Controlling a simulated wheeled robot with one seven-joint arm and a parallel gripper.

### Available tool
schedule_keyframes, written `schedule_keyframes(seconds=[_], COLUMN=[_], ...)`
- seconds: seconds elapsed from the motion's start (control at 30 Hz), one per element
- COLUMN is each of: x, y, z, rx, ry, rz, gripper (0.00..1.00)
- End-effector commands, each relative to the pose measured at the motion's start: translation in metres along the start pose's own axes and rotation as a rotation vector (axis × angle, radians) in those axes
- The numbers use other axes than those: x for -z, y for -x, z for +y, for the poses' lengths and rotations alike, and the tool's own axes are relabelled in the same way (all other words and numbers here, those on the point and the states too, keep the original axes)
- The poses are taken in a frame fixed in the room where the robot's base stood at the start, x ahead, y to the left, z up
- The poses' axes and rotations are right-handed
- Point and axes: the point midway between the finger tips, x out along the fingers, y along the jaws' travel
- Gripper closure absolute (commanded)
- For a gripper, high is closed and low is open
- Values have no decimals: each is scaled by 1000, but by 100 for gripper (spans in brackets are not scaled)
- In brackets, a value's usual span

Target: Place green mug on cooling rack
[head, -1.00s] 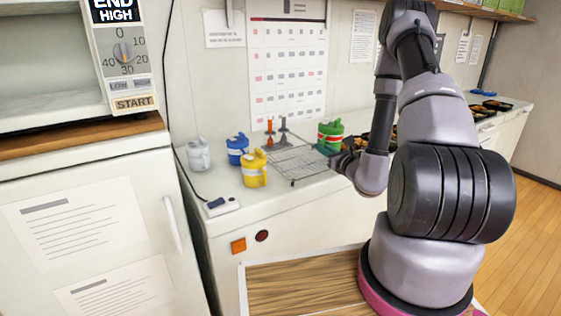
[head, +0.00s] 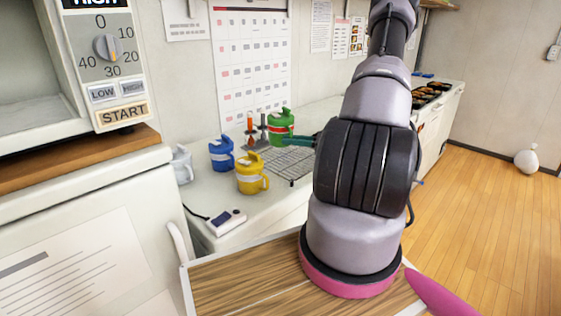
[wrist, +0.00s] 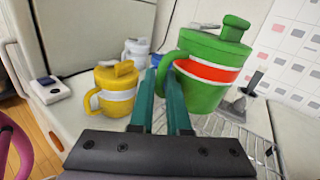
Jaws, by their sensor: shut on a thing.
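The green mug (head: 281,127), with a red band and a lid, is upright and appears raised behind the rack's far side in the head view. It is large at the upper right in the wrist view (wrist: 212,84). My gripper (wrist: 163,75) has its two teal fingers shut on the mug's handle; the exact contact is partly hidden. The wire cooling rack (head: 289,164) lies on the counter below and in front of the mug in the head view. Part of it shows at the lower right of the wrist view (wrist: 228,128).
A yellow mug (head: 250,176), a blue mug (head: 221,154) and a white mug (head: 181,166) stand left of the rack. Upright tools (head: 251,128) stand behind it. A power strip (head: 226,221) lies near the counter's front. Food trays (head: 430,91) sit farther right.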

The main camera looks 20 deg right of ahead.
Motion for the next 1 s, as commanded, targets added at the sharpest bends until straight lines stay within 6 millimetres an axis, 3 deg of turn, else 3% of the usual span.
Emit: schedule_keyframes(seconds=[0.1, 0.5, 0.93, 1.0], x=[21, 67, 76, 76], y=[-1, -1, -1, -1], z=[2, 6, 7, 7], rx=[0, 2, 2, 2], ry=[-3, -2, 0, 0], rz=[-1, -2, -2, 0], gripper=[100, 100, 100, 66])
